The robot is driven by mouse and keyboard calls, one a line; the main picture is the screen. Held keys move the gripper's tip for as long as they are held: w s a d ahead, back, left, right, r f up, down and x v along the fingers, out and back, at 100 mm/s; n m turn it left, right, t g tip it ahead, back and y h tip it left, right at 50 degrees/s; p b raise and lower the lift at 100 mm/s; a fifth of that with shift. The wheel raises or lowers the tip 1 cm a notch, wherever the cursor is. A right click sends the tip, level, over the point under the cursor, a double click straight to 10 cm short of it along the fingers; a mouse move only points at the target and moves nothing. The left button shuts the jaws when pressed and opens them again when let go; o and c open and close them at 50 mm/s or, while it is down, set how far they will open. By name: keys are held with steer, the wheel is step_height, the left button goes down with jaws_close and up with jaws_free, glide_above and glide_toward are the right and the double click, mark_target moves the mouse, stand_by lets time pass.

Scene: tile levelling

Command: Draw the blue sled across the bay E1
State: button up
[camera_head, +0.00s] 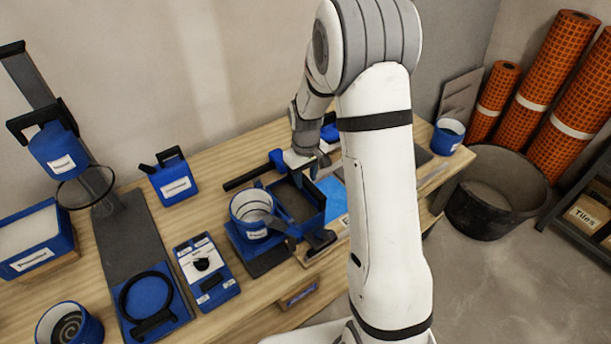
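A dark blue open box frame (309,219), which looks like the blue sled, sits on the wooden bench near its front edge. A bright blue strip (331,190) shows just right of it, partly hidden behind my arm. I cannot read a label that marks the bay E1. My gripper (308,172) points down at the far side of the box frame, close to its back rim. I cannot tell whether it touches the frame, and its fingers are too small and dark to tell open from shut.
A blue-banded cup (252,212) stands left of the frame, with a dark-handled tool (303,237) in front. A blue control panel (206,272) lies farther left. A blue cup (447,136) stands at the bench's right end. A black tub (494,199) stands on the floor.

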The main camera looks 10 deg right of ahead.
jaws_close()
stand_by(0.3)
steer(key=w+d, duration=0.5)
steer(key=d, duration=0.7)
steer(key=w+d, duration=0.5)
steer(key=d, duration=0.7)
steer(key=shift+d+p, duration=0.2)
steer(key=shift+p, duration=0.1)
steer(key=shift+o, duration=1)
jaws_free()
step_height(320, 180, up, 8)
